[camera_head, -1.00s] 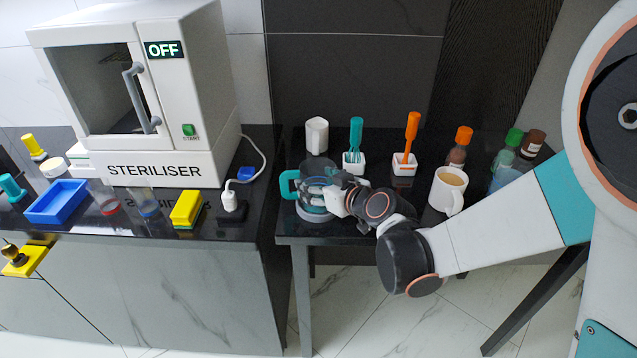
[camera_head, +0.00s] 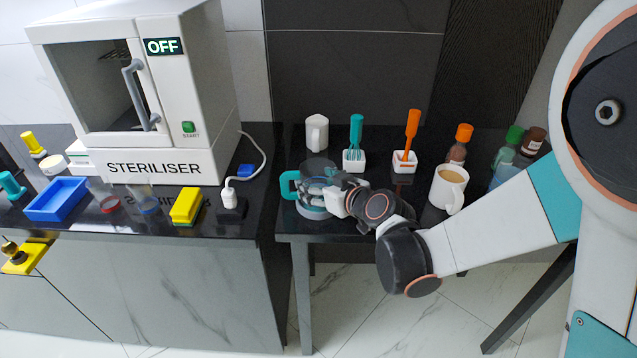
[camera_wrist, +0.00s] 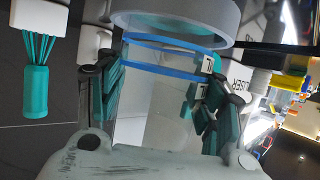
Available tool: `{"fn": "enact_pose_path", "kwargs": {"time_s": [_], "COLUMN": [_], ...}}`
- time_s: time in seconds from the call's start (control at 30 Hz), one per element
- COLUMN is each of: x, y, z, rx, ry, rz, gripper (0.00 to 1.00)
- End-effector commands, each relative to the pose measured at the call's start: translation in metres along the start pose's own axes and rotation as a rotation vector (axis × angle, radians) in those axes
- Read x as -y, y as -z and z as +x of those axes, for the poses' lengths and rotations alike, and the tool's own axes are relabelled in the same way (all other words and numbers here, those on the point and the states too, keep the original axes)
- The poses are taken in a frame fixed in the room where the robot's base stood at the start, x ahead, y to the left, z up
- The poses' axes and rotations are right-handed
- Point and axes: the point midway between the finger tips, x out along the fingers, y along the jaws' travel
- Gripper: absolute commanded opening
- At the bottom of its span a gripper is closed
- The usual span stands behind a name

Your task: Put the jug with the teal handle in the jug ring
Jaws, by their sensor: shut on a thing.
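The clear jug (camera_head: 318,169) with the teal handle (camera_head: 289,184) is upright at the left end of the small dark table, handle to the left. My gripper (camera_head: 332,198) is shut on its body from the front right. In the wrist view, my gripper's teal-padded fingers (camera_wrist: 160,95) press both sides of the clear jug (camera_wrist: 150,112), near a blue band. A thick pale grey round part (camera_wrist: 178,18) shows at one end of it. I cannot tell whether the jug touches the table. I cannot make out the jug ring for certain.
Left counter: the steriliser (camera_head: 150,168), a blue tray (camera_head: 57,200), clear vessels with a red (camera_head: 110,204) and a blue band (camera_head: 148,207), a yellow block (camera_head: 186,205). Around the jug: a white cup (camera_head: 317,133), brush holders (camera_head: 354,160), a mug (camera_head: 447,189), bottles (camera_head: 457,150).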

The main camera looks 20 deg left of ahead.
Motion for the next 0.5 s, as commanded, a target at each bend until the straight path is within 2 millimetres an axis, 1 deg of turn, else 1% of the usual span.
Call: {"fn": "enact_pose_path", "kwargs": {"time_s": [0.07,0.1,0.2,0.5], "x": [0.0000,0.0000,0.0000,0.0000], "y": [-0.0016,-0.0016,-0.0014,-0.0015], "z": [0.0006,0.0005,0.0005,0.0005], "rx": [0.000,0.000,0.000,0.000], "ry": [0.000,0.000,0.000,0.000], "rz": [0.000,0.000,0.000,0.000], "gripper": [0.22,0.66,0.85,0.85]}}
